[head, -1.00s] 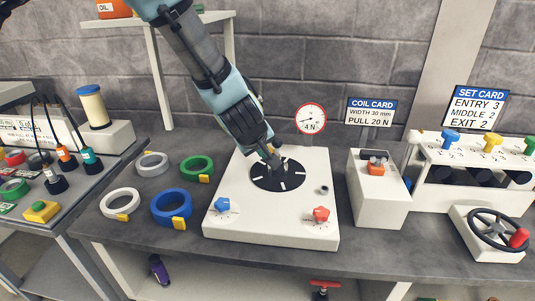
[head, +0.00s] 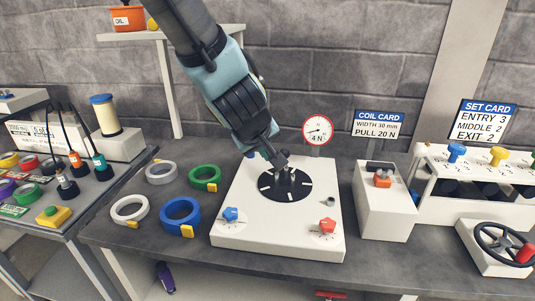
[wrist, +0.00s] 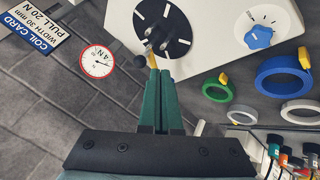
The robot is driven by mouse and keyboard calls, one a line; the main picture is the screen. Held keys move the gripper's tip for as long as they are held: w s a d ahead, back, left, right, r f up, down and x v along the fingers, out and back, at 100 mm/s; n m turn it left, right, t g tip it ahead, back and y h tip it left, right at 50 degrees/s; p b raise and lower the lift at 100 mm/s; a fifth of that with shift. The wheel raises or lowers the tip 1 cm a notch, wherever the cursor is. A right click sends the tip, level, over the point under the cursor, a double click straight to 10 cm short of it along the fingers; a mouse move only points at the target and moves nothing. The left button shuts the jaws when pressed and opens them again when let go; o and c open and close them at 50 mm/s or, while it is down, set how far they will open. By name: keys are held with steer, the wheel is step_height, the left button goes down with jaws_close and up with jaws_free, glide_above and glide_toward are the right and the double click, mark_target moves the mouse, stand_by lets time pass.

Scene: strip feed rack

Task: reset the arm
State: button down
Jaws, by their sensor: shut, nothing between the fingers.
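My gripper (head: 281,160) is shut and empty. In the head view it hangs at the back of the black round disc (head: 285,185) on the white feed unit (head: 235,205). In the wrist view its green fingers (wrist: 154,66) lie together, with their tips pointing toward the same disc (wrist: 178,25). I cannot tell the exact gap between tips and disc. A blue knob (head: 231,214) and a red knob (head: 327,226) sit on the front of the unit.
Blue (head: 180,210), green (head: 203,174), white and grey coils lie to the left. A gauge (head: 317,128) and coil card (head: 379,124) stand behind. A white box with an orange part (head: 382,180) and a handwheel (head: 503,240) are at right. A shelf (head: 170,33) is at upper left.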

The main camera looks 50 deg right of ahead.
stand_by(0.4)
steer(key=w+a+n+y, duration=0.1)
steer(key=w+a+y, duration=0.1)
steer(key=w+a, duration=0.8)
steer(key=w+a+y, duration=0.1)
steer(key=w+a, duration=0.7)
steer(key=a, duration=0.5)
steer(key=s+a+f+n+g+y, duration=0.1)
steer(key=a+y, duration=0.3)
steer(key=a, duration=2.1)
steer(key=shift+s+a+f+n+g, duration=0.3)
steer(key=shift+f+n, duration=0.3)
steer(key=shift+n, duration=0.1)
